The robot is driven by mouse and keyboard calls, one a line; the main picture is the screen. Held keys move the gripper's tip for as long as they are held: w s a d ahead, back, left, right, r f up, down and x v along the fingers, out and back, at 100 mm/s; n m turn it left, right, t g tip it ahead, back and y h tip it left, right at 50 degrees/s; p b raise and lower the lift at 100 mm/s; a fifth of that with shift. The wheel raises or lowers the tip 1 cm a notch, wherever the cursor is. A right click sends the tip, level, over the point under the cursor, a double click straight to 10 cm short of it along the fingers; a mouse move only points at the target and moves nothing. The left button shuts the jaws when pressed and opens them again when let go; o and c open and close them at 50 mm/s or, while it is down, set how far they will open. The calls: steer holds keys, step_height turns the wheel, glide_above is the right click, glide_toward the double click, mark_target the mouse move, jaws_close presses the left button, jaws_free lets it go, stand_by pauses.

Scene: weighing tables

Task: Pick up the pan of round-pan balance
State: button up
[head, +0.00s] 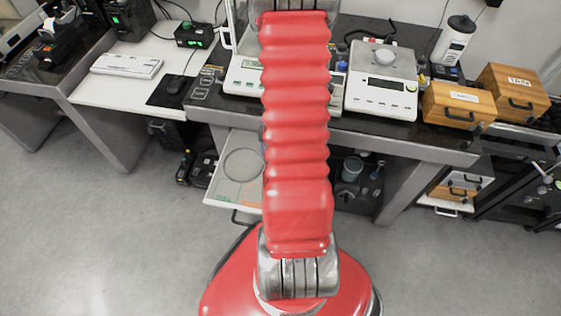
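Two balances stand on the dark-topped table. The left balance (243,78), white with a green-labelled front and a clear glass shield, is largely hidden behind my red arm. Its pan is not visible. The right balance (382,96) is white with a dark display and a broad, squarish grey top plate (399,63). A small round white piece (384,56) sits on that plate. I cannot tell for certain which is the round-pan balance. My arm reaches up across the middle of the picture to the top edge, and my gripper is not visible.
A pale pull-out tray (226,190) with a circle outline juts out below the table, left of my arm. Wooden boxes (459,105) stand right of the right balance, near a white bottle (455,38). A keyboard (127,66) lies on the left desk. The grey floor in front is clear.

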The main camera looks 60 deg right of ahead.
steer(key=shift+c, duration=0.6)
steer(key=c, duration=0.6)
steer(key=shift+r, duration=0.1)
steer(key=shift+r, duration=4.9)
